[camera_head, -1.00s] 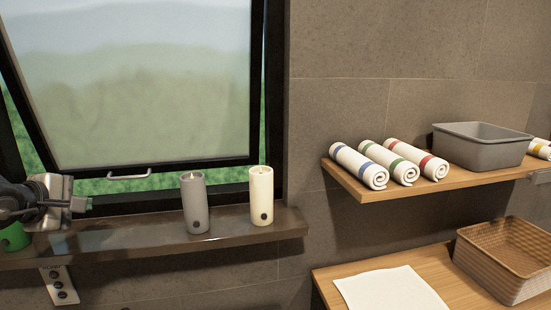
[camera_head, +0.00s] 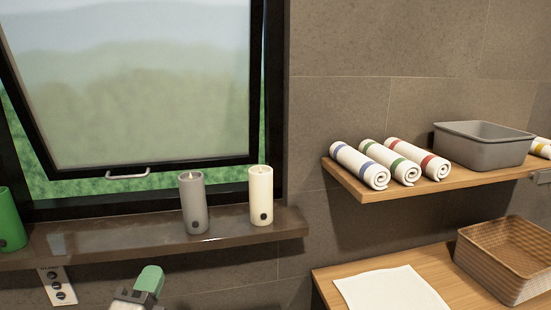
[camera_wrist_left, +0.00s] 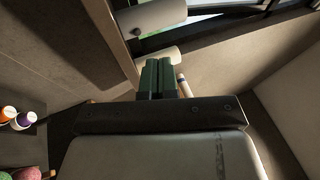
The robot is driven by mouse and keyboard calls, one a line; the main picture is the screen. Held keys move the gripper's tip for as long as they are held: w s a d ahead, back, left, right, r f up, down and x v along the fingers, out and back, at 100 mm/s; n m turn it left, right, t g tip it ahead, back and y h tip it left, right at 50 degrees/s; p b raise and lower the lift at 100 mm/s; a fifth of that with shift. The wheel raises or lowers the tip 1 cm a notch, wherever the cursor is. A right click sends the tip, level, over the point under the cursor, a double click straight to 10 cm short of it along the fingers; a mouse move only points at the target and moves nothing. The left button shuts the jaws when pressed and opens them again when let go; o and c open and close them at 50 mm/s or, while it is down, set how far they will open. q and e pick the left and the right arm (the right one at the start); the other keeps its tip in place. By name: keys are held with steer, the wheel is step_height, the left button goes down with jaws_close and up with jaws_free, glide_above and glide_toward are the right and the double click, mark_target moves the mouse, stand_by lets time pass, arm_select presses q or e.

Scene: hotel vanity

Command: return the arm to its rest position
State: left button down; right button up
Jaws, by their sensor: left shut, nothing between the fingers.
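My left gripper (camera_head: 150,280) is at the bottom of the head view, below the window ledge, with its green fingertips pointing up. In the left wrist view its two green fingers (camera_wrist_left: 158,78) lie side by side, shut, with nothing between them. It is apart from the candles and the ledge in the head view. Most of the left arm is out of the picture. My right gripper shows in neither view.
The ledge (camera_head: 130,240) holds a green candle (camera_head: 10,220), a grey candle (camera_head: 193,205) and a white candle (camera_head: 261,195). The tilted window (camera_head: 130,85) is above. Right are a shelf (camera_head: 345,180) with rolled towels and grey bin (camera_head: 483,150), and a counter (camera_head: 335,275) with wicker basket (camera_head: 490,270).

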arm_select(q)
steer(key=s+a+f+n+g+y, duration=0.1)
steer(key=s+f+n+g+y, duration=0.2)
steer(key=f+n, duration=0.25)
steer(key=s+a+f+n+g+y, duration=0.2)
steer(key=f+n+g, duration=0.1)
steer(key=f+n, duration=0.25)
steer(key=s+d+f+n+g+h, duration=0.15)
steer(key=s+f+n+g, duration=0.25)
steer(key=s+f+g, duration=0.4)
steer(key=s+d+f+n+g+h, duration=0.1)
steer(key=s+d+f+n+g, duration=0.2)
steer(key=s+f, duration=0.55)
steer(key=s+f+g, duration=0.1)
steer(key=s+f, duration=0.1)
steer(key=f, duration=1)
steer(key=s+f+g, duration=0.1)
steer(key=s+f, duration=0.1)
steer(key=f, duration=1)
steer(key=s+a+f+g, duration=0.1)
steer(key=s+a+f, duration=0.2)
steer(key=s+f, duration=1.2)
steer(key=shift+s+f, duration=0.3)
steer(key=shift+s, duration=0.25)
